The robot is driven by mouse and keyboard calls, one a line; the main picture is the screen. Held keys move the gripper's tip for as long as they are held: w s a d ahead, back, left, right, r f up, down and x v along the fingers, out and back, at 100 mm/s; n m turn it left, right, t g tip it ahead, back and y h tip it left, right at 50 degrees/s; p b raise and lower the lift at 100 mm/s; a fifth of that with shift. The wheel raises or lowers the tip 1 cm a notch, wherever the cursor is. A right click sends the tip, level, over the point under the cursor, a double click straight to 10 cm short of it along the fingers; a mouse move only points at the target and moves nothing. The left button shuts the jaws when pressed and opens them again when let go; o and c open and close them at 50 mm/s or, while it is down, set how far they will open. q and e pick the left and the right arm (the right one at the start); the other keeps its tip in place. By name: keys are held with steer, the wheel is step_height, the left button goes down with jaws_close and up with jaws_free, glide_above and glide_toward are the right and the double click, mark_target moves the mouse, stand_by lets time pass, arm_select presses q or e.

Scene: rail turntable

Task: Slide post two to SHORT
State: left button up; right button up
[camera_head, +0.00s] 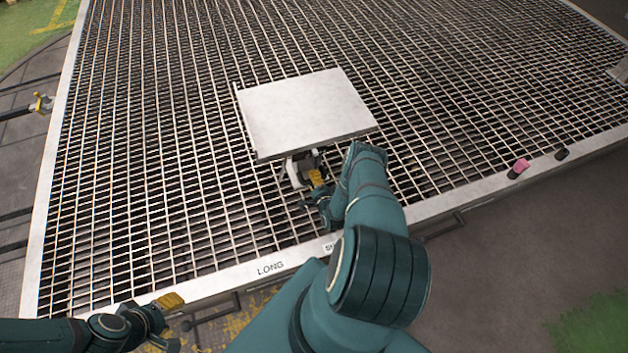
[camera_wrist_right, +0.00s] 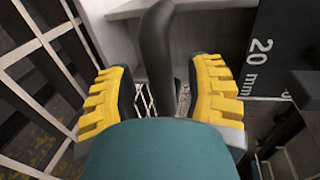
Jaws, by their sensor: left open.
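The lettering LONG (camera_head: 270,267) is on the light front rim of the grated deck. To its right is a label starting "SH" (camera_head: 330,247), the rest hidden by my right arm. A dark upright handle (camera_wrist_right: 157,50) stands between the yellow fingers of my right gripper (camera_wrist_right: 160,95), with gaps on both sides. In the head view my right gripper (camera_head: 316,186) is at the near edge of a raised grey plate (camera_head: 305,110), beside a small white part (camera_head: 293,172). I cannot tell which part is post two. My left gripper (camera_head: 168,322) is open and empty by the front-left rim.
A black plate marked "20 mm" (camera_wrist_right: 262,60) is right of the handle in the wrist view. The grating (camera_head: 150,150) left of the plate is clear.

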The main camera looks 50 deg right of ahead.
steer(key=shift+a, duration=0.1)
steer(key=v, duration=1.2)
stand_by(0.4)
